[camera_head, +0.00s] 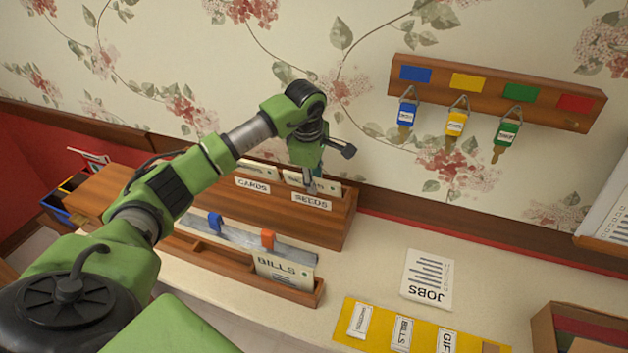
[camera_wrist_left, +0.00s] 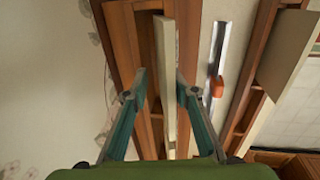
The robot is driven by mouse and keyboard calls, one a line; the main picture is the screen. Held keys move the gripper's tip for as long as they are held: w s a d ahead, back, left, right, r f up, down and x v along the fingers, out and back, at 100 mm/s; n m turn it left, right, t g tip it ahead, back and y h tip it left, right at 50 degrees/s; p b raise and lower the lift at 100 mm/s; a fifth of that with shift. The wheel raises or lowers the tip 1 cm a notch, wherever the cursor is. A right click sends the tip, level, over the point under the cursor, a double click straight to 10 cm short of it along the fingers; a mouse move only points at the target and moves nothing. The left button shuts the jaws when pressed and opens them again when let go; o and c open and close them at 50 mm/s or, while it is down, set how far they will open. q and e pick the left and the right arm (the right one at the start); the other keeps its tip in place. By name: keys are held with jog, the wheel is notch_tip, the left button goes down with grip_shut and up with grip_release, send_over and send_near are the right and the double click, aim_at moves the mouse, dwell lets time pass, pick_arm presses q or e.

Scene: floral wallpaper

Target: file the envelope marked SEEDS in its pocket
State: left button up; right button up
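My left gripper (camera_head: 308,182) points down at the wooden pocket box (camera_head: 335,225) against the wall, over the pocket labelled SEEDS (camera_head: 311,201). A cream envelope (camera_head: 328,186) stands in that pocket; its lettering is mostly hidden by the gripper and the label. In the left wrist view, my gripper (camera_wrist_left: 161,82) is open, with a finger on each side of the envelope's upper edge (camera_wrist_left: 166,50). Gaps show between the fingers and the envelope. The right gripper is not in view.
The CARDS pocket (camera_head: 252,185) holds another envelope (camera_head: 260,170). In front, a rack (camera_head: 290,291) holds a BILLS envelope (camera_head: 286,272) with blue and orange clips. A JOBS sheet (camera_head: 427,278) lies on the desk. Keys hang from a wall rack (camera_head: 490,92).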

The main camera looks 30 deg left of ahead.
pick_arm(q)
jog(key=shift+s+r, duration=0.1)
jog(key=shift+r, duration=0.1)
notch_tip(320, 180, up, 11)
jog(key=s, duration=0.2)
jog(key=shift+d+r, duration=0.2)
jog(key=shift+d, duration=0.1)
jog(key=shift+s, duration=0.1)
dwell(0.4)
